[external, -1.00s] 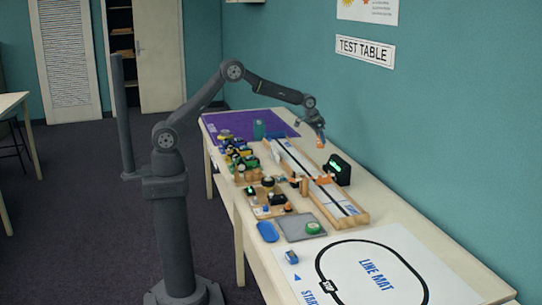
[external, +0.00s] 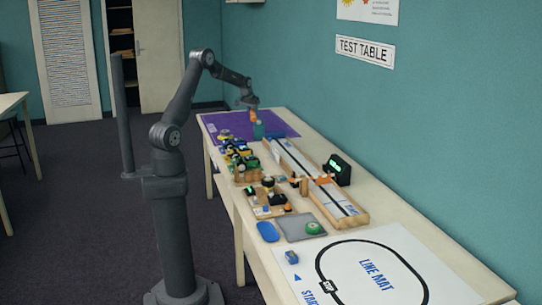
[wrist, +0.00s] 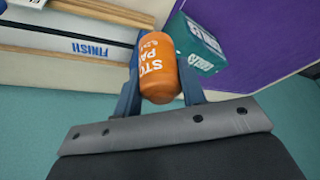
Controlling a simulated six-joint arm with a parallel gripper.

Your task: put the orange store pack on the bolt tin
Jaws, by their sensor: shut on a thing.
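The orange store pack (wrist: 160,68) is held between the two fingers of my gripper (wrist: 162,80), which is shut on it. In the external view the pack (external: 254,116) hangs below my gripper (external: 249,104) near the far end of the table. The bolt tin (wrist: 200,46) is a teal box with white lettering, just beyond and to the right of the pack in the wrist view. In the external view the tin (external: 259,131) stands just below the pack, at the edge of the purple mat. I cannot tell whether pack and tin touch.
The purple mat (external: 225,122) covers the far table end. A wooden track with a FINISH label (wrist: 90,47) lies left in the wrist view. Several small coloured items (external: 237,157) crowd the table's left side. A black device with a green display (external: 337,170) stands near the wall.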

